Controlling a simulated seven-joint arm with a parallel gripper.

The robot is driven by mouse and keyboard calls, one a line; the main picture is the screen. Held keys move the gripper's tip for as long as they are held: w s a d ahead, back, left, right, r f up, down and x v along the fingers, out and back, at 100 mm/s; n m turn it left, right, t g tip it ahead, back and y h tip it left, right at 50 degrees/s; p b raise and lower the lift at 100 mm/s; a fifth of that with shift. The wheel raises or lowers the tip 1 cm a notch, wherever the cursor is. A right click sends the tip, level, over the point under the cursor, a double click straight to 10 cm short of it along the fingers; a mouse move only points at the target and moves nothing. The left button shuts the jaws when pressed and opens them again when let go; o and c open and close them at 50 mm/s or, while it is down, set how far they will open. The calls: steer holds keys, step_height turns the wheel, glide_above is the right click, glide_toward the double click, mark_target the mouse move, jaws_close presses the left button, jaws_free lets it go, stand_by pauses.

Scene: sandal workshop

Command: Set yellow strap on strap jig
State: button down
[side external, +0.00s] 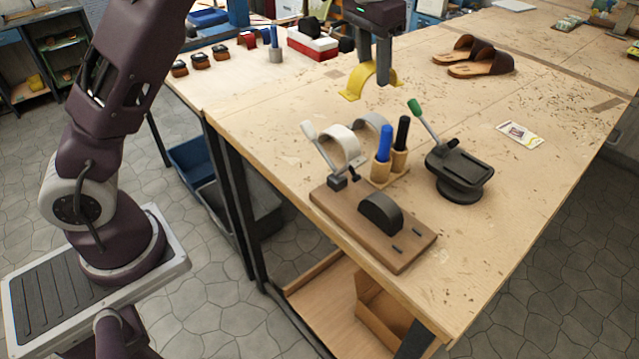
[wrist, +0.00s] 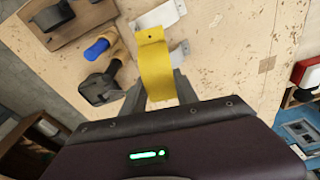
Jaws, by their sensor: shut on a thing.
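My gripper (side external: 375,66) is shut on the yellow strap (side external: 356,82), an arched band with flat ends. In the side external view the strap is at or just above the table top; I cannot tell whether it touches. In the wrist view the strap (wrist: 155,65) spans between the fingers of my gripper (wrist: 160,88). The strap jig (side external: 374,228) is a brown wooden board with a dark rounded block and a light-handled lever, near the table's front corner. It shows at the upper left of the wrist view (wrist: 80,22). No strap lies over its block.
White and grey straps (side external: 345,143) stand behind the jig. Blue and black handled tools (side external: 384,148) stand in a wooden holder, beside a black green-handled press (side external: 460,172). Brown sandals (side external: 480,64) lie farther back. A card (side external: 519,135) lies right. The table middle is clear.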

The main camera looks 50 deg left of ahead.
step_height(320, 180, up, 4)
steer(key=s+a+n, duration=0.2)
steer(key=s+a, duration=0.1)
steer(key=s+d+m+g+h, duration=0.1)
steer(key=d+m, duration=1.3)
steer(key=d, duration=1.6)
steer(key=f, duration=1.7)
steer(key=shift+s+a+f, duration=0.15)
steer(key=shift+a, duration=0.1)
steer(key=shift+f, duration=0.1)
steer(key=c, duration=0.9)
jaws_free()
steer(key=shift+c, duration=0.2)
